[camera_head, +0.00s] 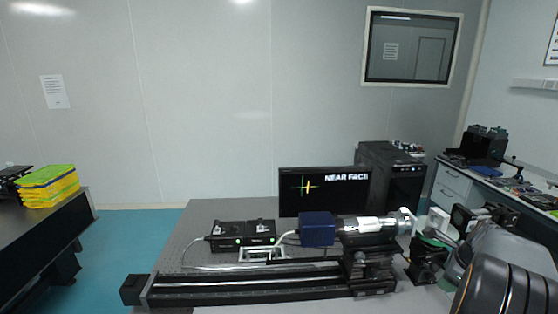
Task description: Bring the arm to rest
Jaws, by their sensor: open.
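My arm (500,262) comes in from the lower right corner and reaches left over the right end of the optical table (205,225). My gripper (438,236) is at the arm's far end, open, close to the right end of the silver cylindrical barrel (370,224). Its fingertips are small and cluttered by white and black parts around them, so I cannot tell whether they touch anything. I see nothing clearly held.
A blue box (317,229) and the barrel sit above a long black rail (240,287). Behind are a monitor (324,191) reading "NEAR FACE" and a black computer case (393,178). A side bench (470,180) stands right. Blue floor (125,240) is clear at left.

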